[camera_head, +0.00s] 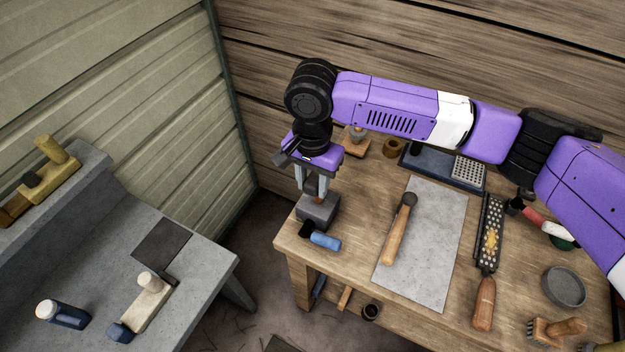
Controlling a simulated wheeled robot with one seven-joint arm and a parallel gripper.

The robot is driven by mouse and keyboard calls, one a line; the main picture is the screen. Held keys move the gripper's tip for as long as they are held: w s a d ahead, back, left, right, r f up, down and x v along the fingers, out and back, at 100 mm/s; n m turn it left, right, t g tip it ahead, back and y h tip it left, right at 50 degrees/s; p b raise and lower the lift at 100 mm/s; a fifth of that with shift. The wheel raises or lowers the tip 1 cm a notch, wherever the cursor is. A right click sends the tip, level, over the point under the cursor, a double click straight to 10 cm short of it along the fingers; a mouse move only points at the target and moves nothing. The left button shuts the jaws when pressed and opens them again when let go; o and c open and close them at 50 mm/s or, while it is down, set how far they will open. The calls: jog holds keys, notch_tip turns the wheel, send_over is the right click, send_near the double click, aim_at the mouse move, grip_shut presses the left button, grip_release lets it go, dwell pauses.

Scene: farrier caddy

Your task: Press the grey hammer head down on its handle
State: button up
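A hammer lies on a light grey sheet (424,255) on the wooden table, in the head view. Its wooden handle (394,243) points toward the front and its dark grey head (408,199) is at the far end. Whether the head sits fully on the handle is too small to tell. My gripper (312,195) points down at the table's left side, left of the hammer and apart from it. Its fingers are spaced apart, over or at a dark grey block (318,214). I cannot tell whether they touch the block.
A blue cylinder (325,241) lies by the block. A rasp (489,240) with a wooden handle, a round grey dish (565,287) and a brush (556,331) are to the right. A blue tray (430,165) is behind. A grey bench (190,275) with tools stands left, across a gap.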

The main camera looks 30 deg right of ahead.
aim_at(312, 182)
jog(key=o, duration=0.3)
jog(key=shift+f, duration=0.15)
notch_tip(312, 182, up, 8)
jog(key=shift+b, duration=0.75)
